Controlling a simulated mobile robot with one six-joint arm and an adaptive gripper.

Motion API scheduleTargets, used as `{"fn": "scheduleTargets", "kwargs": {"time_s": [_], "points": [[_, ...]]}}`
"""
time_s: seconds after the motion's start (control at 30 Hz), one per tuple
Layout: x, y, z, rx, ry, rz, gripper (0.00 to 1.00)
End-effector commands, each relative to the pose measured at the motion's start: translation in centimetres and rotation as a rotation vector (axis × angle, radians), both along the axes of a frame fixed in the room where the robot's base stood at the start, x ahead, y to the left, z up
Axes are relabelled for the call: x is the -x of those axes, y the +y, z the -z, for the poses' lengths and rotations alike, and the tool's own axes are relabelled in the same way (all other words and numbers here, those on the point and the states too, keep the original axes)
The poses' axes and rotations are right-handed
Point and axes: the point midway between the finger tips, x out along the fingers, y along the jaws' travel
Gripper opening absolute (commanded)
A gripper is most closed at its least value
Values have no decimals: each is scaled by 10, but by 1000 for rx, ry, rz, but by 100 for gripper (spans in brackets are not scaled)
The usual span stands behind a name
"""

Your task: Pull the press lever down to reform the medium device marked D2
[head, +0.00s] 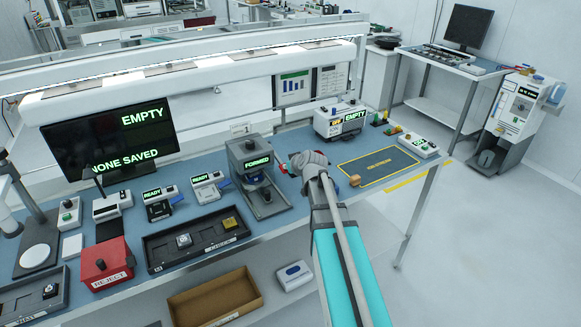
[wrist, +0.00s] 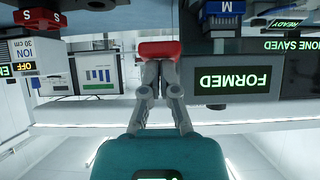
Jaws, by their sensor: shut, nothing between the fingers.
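The grey press (head: 262,190) stands on the bench left of my gripper, its green display reading FORMED. The display also shows, with the view upside down, in the wrist view (wrist: 233,79). A red lever grip (wrist: 160,48) is right at my fingertips in the wrist view; its red end (head: 284,168) shows beside the press in the head view. My gripper (wrist: 161,66) is shut with nothing between its fingers. Its tips meet or nearly meet the red grip; I cannot tell if they touch. I cannot make out any device marked D2; the press's inside is not clear.
A dark tray (head: 165,262) with a small device (head: 184,240) and a yellow piece lies in front. A red REJECT box (head: 104,262) is left of it. A white ionizer-like unit (head: 340,118) and a marked mat (head: 385,160) are right of the press. A monitor (head: 108,135) reads EMPTY, NONE SAVED.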

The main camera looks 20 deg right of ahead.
Motion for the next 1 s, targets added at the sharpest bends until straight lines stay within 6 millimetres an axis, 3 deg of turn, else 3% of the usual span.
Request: {"fn": "scheduleTargets", "kwargs": {"time_s": [0.3,1.0], "points": [[-1,5,9,0,2,-9,0],[-1,9,11,0,6,-14,0]]}}
